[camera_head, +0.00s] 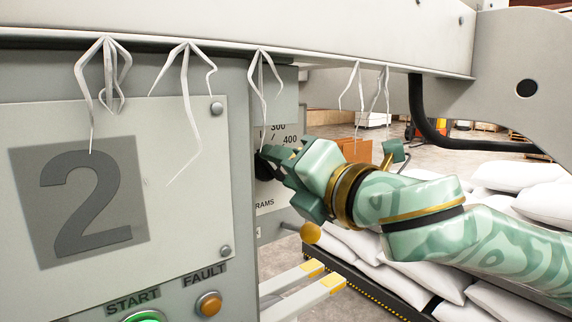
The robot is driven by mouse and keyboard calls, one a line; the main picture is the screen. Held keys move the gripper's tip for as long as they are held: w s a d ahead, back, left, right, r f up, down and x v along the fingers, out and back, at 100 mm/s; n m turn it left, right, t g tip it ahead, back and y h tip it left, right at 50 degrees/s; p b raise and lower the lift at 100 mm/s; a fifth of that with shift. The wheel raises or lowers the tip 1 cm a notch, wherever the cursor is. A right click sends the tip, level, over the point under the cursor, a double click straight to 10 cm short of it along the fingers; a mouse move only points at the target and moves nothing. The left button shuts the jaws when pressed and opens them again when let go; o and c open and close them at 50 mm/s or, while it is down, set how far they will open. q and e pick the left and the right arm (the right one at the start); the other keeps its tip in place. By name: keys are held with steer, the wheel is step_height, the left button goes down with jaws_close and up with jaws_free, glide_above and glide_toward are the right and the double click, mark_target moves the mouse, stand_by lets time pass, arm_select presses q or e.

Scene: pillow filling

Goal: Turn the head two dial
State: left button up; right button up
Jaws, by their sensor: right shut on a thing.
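The head two dial (263,168) is a dark knob on the side panel just right of the big "2" plate. The panel's scale shows "300" and "400" above it and part of a word ending in "RAMS" below. My right gripper (272,160) reaches in from the right and is shut on the dial; its fingers hide most of the knob and any pointer. My left gripper is not in view.
The front panel with the "2" plate (195,190) carries a green START button (143,316) and an amber FAULT button (208,304). Pale strips hang from the beam (300,50) above. White pillows (510,175) are stacked at the right, behind my arm.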

steer(key=shift+m+p, duration=1.55)
steer(key=shift+m, duration=2.15)
steer(key=shift+f, duration=0.1)
steer(key=o, duration=1)
steer(key=shift+w+d, duration=0.1)
